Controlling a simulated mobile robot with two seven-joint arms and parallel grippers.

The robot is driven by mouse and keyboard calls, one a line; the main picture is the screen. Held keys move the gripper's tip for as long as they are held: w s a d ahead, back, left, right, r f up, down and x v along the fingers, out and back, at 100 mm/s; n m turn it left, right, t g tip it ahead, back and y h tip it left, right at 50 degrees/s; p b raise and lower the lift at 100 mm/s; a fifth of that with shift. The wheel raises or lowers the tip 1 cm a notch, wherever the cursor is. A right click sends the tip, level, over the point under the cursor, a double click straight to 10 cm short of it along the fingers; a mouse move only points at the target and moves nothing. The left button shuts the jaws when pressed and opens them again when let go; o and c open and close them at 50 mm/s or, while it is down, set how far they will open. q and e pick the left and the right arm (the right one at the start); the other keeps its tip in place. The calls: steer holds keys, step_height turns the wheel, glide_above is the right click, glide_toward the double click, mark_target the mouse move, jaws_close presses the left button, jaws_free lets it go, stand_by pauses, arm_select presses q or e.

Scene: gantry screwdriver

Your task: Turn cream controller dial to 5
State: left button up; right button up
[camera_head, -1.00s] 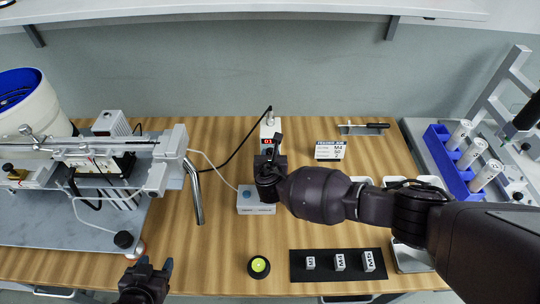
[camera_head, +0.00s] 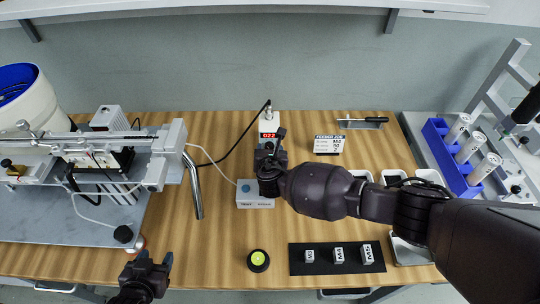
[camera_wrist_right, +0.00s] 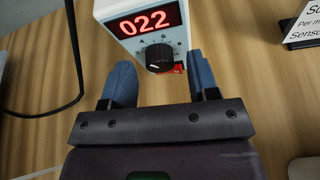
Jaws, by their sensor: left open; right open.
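The cream controller (camera_head: 268,123) stands at the back middle of the table, partly hidden behind my right gripper (camera_head: 268,160). In the right wrist view the controller (camera_wrist_right: 110,12) has a lit red display reading 022 and a black dial (camera_wrist_right: 159,57) with a numbered scale around it. I cannot read the dial's setting surely. My right gripper (camera_wrist_right: 159,72) is open, its two blue fingers apart on either side of the dial in the picture; contact does not show. My left gripper (camera_head: 148,262) is open and empty at the table's front left.
A red switch (camera_wrist_right: 178,69) is beside the dial. A pale box with a blue button (camera_head: 255,195) sits just in front of the controller. A job card (camera_head: 328,145) stands to the right. The bowl feeder and rail (camera_head: 90,145) fill the left; a yellow-topped black button (camera_head: 258,260) is in front.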

arm_select(q)
steer(key=r+p, duration=0.2)
steer(key=r, duration=0.1)
steer(key=shift+w+r, duration=0.1)
steer(key=shift+w, duration=0.1)
arm_select(e)
steer(key=v, duration=1)
steer(key=shift+s+d+r, duration=0.1)
steer(key=shift+s+r, duration=0.05)
steer(key=shift+s, duration=0.1)
